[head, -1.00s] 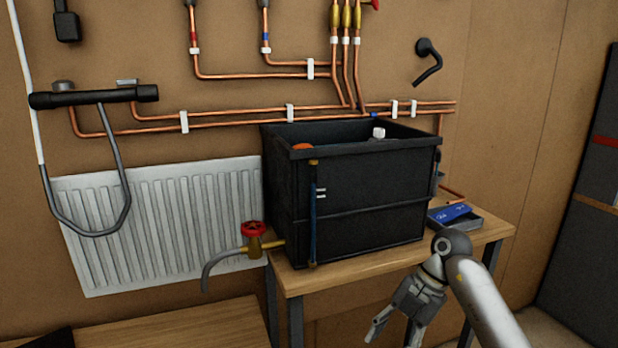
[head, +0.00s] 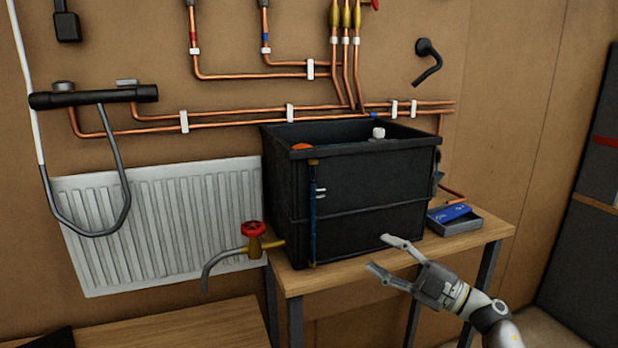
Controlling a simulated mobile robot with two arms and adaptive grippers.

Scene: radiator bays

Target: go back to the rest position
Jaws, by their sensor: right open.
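My right gripper (head: 377,254) is open and empty in the head view. Its two fingers point up and left, in front of the table (head: 345,275) and its front edge. The fingertips appear close to the lower right front of the black tank (head: 365,195), but I cannot tell the exact gap. My right arm comes in from the lower right corner. My left gripper is not in view.
The tank stands on the table with a tap with a red handwheel (head: 253,230) at its left. A grey tray (head: 467,224) with a blue item sits at the table's right. A white radiator (head: 190,215) and copper pipes (head: 240,122) are on the wall.

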